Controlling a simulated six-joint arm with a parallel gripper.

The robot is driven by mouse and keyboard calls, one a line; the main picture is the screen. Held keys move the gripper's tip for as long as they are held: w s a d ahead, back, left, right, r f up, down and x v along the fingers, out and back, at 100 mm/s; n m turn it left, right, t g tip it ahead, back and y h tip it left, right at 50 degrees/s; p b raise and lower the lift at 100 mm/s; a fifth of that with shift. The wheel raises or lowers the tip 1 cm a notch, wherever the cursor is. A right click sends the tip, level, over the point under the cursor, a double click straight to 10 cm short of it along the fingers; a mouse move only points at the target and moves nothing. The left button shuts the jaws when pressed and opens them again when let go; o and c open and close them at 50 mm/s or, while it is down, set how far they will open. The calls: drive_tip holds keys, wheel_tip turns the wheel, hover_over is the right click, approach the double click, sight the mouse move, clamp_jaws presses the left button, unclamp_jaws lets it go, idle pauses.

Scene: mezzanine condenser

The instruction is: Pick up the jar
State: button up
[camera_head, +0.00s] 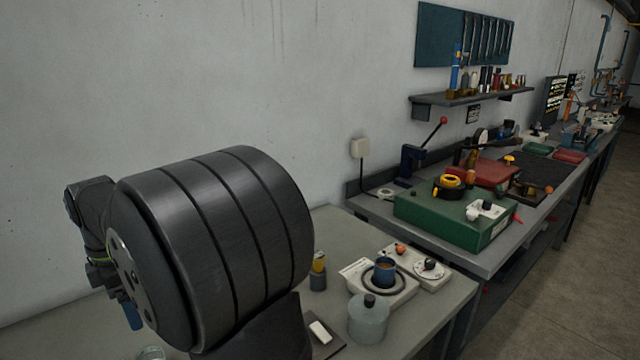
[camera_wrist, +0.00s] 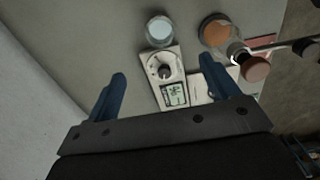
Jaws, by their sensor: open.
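A grey, see-through lidded jar (camera_head: 368,325) with a dark knob stands near the front of the near bench in the head view. A clear glass vessel (camera_head: 150,354) is cut off by the bottom edge. In the wrist view, a round glass vessel with pale contents (camera_wrist: 159,29) and a round one with brown contents (camera_wrist: 213,31) stand beyond my fingertips. I cannot tell which of these is the task's jar. My gripper (camera_wrist: 165,84) is open, with two blue fingers apart and nothing held between them. In the head view my arm hides most of it; one blue finger (camera_head: 132,316) shows.
A white meter with a dial (camera_wrist: 163,68) lies between and beyond my fingers. A small dark holder (camera_head: 318,280) stands nearby. A wall rises at the left.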

drive_tip(key=c, duration=0.4)
drive_tip(key=shift+o, duration=0.2)
wheel_tip(320, 180, down, 19)
drive_tip(key=m, duration=1.3)
drive_tip(key=shift+f, duration=0.2)
